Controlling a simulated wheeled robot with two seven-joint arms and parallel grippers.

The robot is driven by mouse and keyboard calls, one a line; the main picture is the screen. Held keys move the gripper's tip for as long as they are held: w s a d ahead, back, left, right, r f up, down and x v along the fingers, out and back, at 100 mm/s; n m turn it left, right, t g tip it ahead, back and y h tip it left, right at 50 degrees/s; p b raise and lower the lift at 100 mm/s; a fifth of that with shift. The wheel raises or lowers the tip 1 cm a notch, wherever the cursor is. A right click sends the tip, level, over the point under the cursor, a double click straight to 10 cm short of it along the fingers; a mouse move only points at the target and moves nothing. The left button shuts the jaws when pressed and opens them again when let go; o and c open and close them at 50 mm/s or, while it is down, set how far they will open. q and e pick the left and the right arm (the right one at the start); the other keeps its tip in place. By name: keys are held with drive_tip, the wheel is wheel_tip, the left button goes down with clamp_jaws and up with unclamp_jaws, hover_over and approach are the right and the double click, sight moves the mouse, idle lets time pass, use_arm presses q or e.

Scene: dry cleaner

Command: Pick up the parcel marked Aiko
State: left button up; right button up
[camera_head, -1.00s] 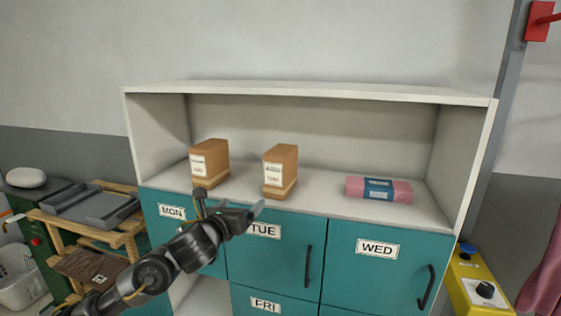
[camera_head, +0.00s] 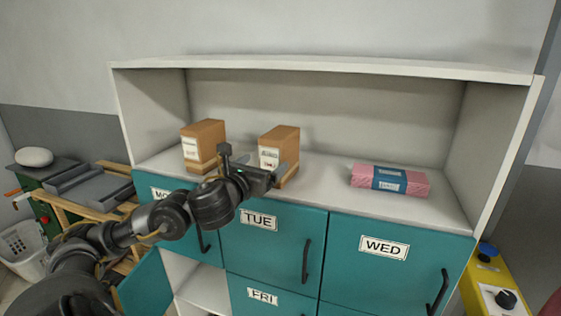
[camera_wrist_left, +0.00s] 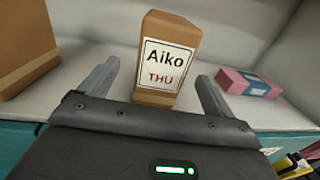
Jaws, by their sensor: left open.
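The parcel marked Aiko is a brown upright box with a white label reading "Aiko THU" in the left wrist view (camera_wrist_left: 168,50). In the head view it is the middle box on the shelf (camera_head: 280,146), its lower part partly hidden by my gripper. My left gripper (camera_head: 277,172) is open right in front of it. In the left wrist view its two fingers (camera_wrist_left: 155,88) stand on either side of the parcel's lower part, with gaps visible on both sides. My right gripper is not in view.
Another brown box (camera_head: 203,145) stands left on the shelf. A pink parcel with a blue band (camera_head: 389,180) lies to the right. The shelf (camera_head: 325,188) has a roof board (camera_head: 320,66) above. Teal doors (camera_head: 378,262) with handles are below. Grey trays (camera_head: 90,187) stand at left.

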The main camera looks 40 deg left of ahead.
sight(268, 159)
use_arm(q)
drive_tip(key=shift+x, duration=0.9)
drive_tip(key=shift+w+a+r+p, duration=0.1)
drive_tip(key=shift+w+a+p, duration=0.05)
drive_tip(key=shift+w+p, duration=0.2)
drive_tip(key=shift+w, duration=0.65)
drive_tip(key=p+x, duration=0.1)
drive_tip(key=x, duration=0.2)
drive_tip(key=shift+w+p, duration=0.3)
drive_tip(key=shift+w, duration=0.5)
drive_tip(key=shift+s, duration=0.15)
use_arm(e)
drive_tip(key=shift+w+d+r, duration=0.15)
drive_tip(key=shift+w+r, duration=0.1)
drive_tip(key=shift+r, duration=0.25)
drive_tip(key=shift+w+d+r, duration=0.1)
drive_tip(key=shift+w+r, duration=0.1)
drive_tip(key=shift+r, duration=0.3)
